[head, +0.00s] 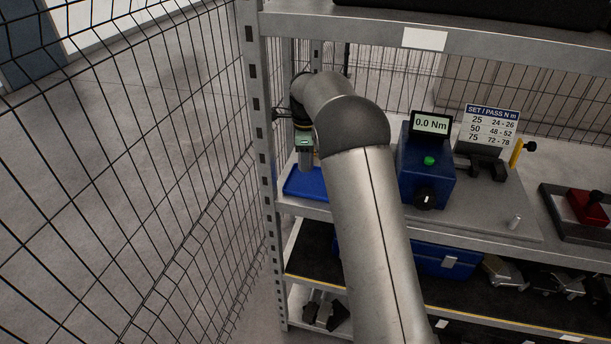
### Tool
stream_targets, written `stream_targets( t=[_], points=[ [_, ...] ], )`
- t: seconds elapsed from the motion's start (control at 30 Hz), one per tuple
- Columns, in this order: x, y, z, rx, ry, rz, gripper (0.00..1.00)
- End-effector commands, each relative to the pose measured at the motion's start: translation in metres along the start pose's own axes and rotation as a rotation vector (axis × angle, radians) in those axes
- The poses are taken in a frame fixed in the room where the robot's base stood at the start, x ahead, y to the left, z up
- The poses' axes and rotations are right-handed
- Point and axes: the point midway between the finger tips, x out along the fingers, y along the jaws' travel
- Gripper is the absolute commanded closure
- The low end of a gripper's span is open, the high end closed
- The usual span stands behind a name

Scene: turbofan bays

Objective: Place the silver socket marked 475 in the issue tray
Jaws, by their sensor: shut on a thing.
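My gripper (303,148) points down at the left end of the middle shelf, partly hidden behind my arm. It is shut on a silver piece (306,161), which looks like a socket; no marking is readable at this size. The blue tray (303,187), which seems to be the issue tray, lies on the shelf below the gripper. The silver piece appears over the tray's back part; I cannot tell whether it touches the tray floor. My arm hides the tray's right side.
A blue torque tester (425,175) reading 0.0 Nm and a SET/PASS sign (490,128) stand right of my arm. A rack upright (260,120) and mesh fence (140,200) close the left side.

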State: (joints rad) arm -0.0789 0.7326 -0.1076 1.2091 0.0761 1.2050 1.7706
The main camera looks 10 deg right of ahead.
Motion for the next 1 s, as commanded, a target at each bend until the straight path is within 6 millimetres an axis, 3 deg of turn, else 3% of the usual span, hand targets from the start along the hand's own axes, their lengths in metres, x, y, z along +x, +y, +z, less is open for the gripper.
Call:
stream_targets(
  t=[0.47,0.83,0.87,0.9,0.93,1.0],
  points=[
    [0.051,0.0,0.0,-0.002,0.001,0.001,0.9],
    [0.058,-0.001,0.0,-0.003,0.0,-0.002,0.9],
    [0.057,0.0,0.0,-0.003,0.0,-0.002,0.55],
    [0.057,0.0,0.0,-0.003,0.0,-0.001,0.44],
    [0.057,0.0,0.0,-0.003,0.0,-0.001,0.39],
    [0.057,0.0,0.0,-0.003,0.0,-0.001,0.39]
  ],
)
